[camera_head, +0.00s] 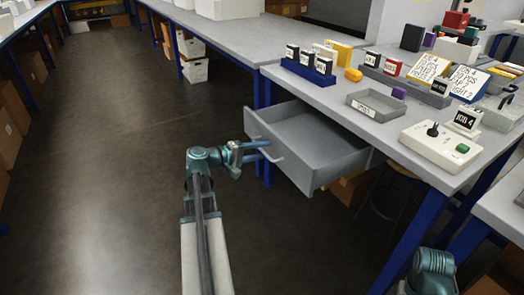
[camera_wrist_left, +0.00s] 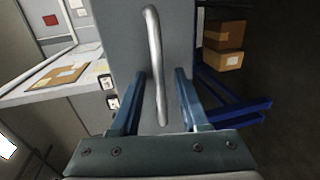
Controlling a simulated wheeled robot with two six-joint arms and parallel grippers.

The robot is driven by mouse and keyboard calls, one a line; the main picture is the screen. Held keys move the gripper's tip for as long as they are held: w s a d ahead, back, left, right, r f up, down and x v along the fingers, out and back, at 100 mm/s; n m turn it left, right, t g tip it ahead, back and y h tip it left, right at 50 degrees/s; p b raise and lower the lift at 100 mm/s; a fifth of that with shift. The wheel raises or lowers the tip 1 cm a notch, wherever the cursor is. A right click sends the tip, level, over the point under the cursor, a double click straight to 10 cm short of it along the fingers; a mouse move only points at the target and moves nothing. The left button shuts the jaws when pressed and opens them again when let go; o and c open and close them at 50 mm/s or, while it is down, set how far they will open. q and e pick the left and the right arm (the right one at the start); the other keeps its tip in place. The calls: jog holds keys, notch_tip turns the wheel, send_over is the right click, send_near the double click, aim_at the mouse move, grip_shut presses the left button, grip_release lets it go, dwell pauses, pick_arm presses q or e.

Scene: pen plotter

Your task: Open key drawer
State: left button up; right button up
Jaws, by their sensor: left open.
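The grey key drawer (camera_head: 312,142) stands pulled out from under the table, and its inside looks empty. Its curved metal handle (camera_head: 268,150) is on the front face. My left gripper (camera_head: 262,151) is at the handle with its blue fingers open. In the left wrist view, the handle (camera_wrist_left: 156,65) runs lengthwise, its lower end between the two spread fingers (camera_wrist_left: 160,85), with a gap on each side. The drawer front (camera_wrist_left: 115,35) fills the middle behind it. My right gripper is out of view.
The table (camera_head: 330,97) above holds a small grey tray (camera_head: 376,106), a white box with a knob (camera_head: 440,146), and several labelled blocks and cards. Blue table legs (camera_head: 412,240) and cardboard boxes (camera_head: 350,186) stand below. The floor (camera_head: 110,150) at left is clear.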

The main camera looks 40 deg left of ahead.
pick_arm(q)
jog(key=p+v, duration=0.2)
jog(key=v, duration=1.1)
jog(key=shift+s+p, duration=0.3)
jog(key=shift+p, duration=0.05)
jog(key=shift+a, duration=0.15)
